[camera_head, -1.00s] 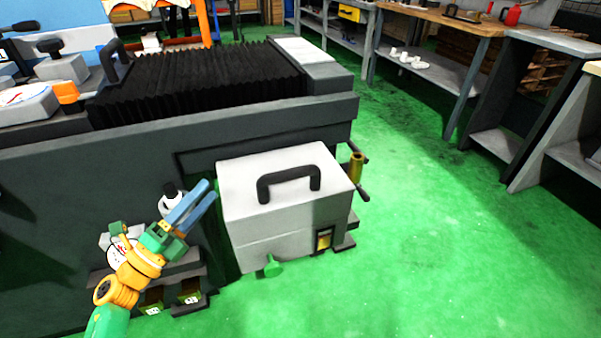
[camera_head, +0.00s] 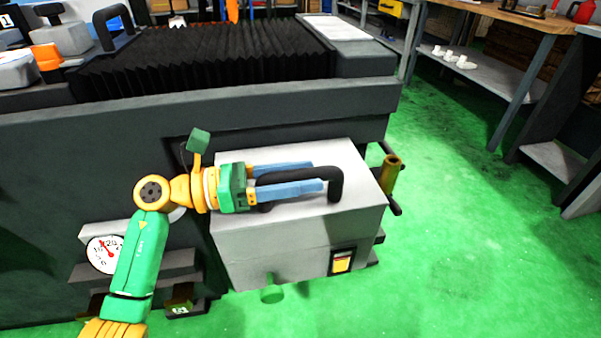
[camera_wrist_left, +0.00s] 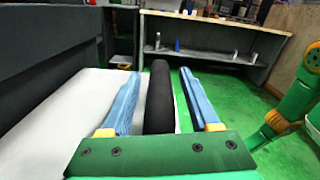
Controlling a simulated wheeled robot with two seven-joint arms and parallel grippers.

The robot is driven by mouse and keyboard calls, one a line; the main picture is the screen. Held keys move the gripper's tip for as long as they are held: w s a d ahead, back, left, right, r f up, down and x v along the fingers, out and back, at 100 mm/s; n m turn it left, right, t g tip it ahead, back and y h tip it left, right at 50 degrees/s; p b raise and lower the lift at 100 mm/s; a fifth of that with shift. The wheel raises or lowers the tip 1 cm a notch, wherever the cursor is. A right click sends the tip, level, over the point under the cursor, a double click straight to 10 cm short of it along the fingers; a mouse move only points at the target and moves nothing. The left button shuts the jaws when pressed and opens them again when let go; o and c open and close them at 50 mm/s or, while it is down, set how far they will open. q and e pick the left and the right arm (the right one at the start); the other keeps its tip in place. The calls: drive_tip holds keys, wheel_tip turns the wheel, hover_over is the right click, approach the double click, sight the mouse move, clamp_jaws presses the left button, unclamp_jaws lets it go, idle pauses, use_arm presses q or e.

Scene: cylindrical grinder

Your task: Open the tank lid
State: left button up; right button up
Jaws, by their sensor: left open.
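The tank (camera_head: 290,245) is a light grey box against the dark machine side. Its lid (camera_head: 350,160) lies flat and shut on top, with a black arched handle (camera_head: 335,183). My left gripper (camera_head: 318,177) is open, its two blue fingers reaching from the left over the lid, one on each side of the handle bar. In the left wrist view the black handle (camera_wrist_left: 159,95) runs between the two open fingers, with gaps on both sides. The white lid (camera_wrist_left: 60,115) lies below and to the left there. My right gripper is not in view.
The grinder body (camera_head: 100,150) with black bellows (camera_head: 200,60) stands behind the tank. A brass-coloured cylinder (camera_head: 390,173) stands at the tank's right side. A round gauge (camera_head: 104,254) is at lower left. Green floor (camera_head: 460,220) is clear to the right.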

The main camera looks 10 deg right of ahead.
use_arm(q)
clamp_jaws()
idle(1.4)
